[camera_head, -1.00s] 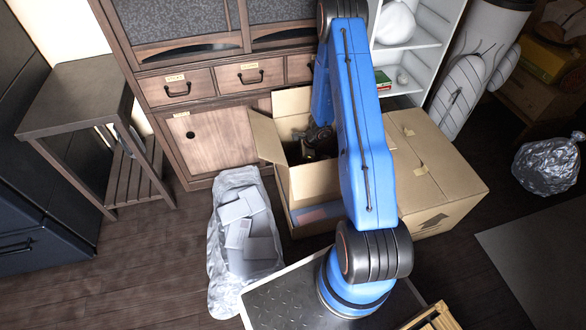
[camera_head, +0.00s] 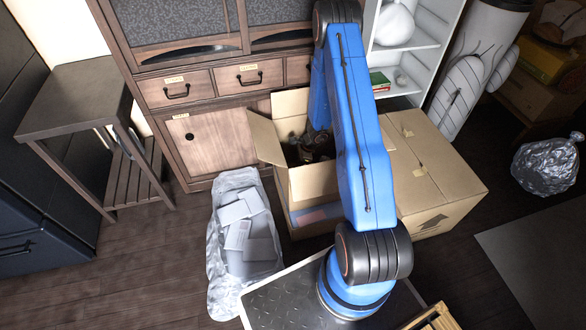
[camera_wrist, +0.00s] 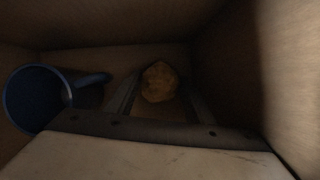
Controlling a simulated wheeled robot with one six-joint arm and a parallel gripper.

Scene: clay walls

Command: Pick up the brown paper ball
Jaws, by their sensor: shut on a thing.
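The brown paper ball (camera_wrist: 159,82) shows in the wrist view, small and dim, at the far end between the two fingers of my gripper (camera_wrist: 155,92). The fingers are shut on it, inside the open cardboard box (camera_head: 312,184). In the head view my arm reaches down over the box. The ball cannot be seen there, and the fingertips are hidden by the box walls and shadow. The wrist view is too dark to tell whether the ball touches the box floor.
A blue mug (camera_wrist: 36,98) lies in the box, left of my gripper. Box walls (camera_wrist: 294,70) rise close around. A closed carton (camera_head: 432,170) stands right of the open box, and a clear bag of pale blocks (camera_head: 244,240) lies front left. A wooden cabinet (camera_head: 205,145) stands behind.

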